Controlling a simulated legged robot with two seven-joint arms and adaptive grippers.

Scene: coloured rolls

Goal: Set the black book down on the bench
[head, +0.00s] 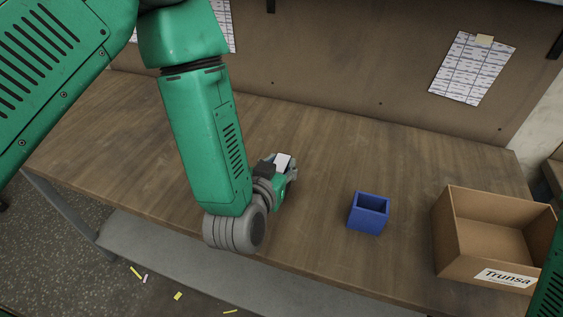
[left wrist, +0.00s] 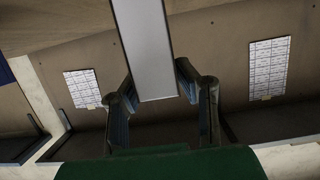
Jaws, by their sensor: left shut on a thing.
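My left gripper (head: 286,167) is over the middle of the wooden bench (head: 330,140), and it also shows in the left wrist view (left wrist: 158,82). It is shut on a slim block, which I take to be the black book (left wrist: 147,48). The block shows a pale face with thin dark edges between the two fingers. In the head view only a small pale part of the book (head: 282,160) shows; the gripper hides the rest. I cannot tell whether the book touches the bench. My right gripper is not in view.
A blue open-topped box (head: 369,213) stands on the bench right of my left gripper. An open cardboard box (head: 462,240) stands farther right. A back panel with pinned sheets (head: 473,68) rises behind. The bench between gripper and panel is clear.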

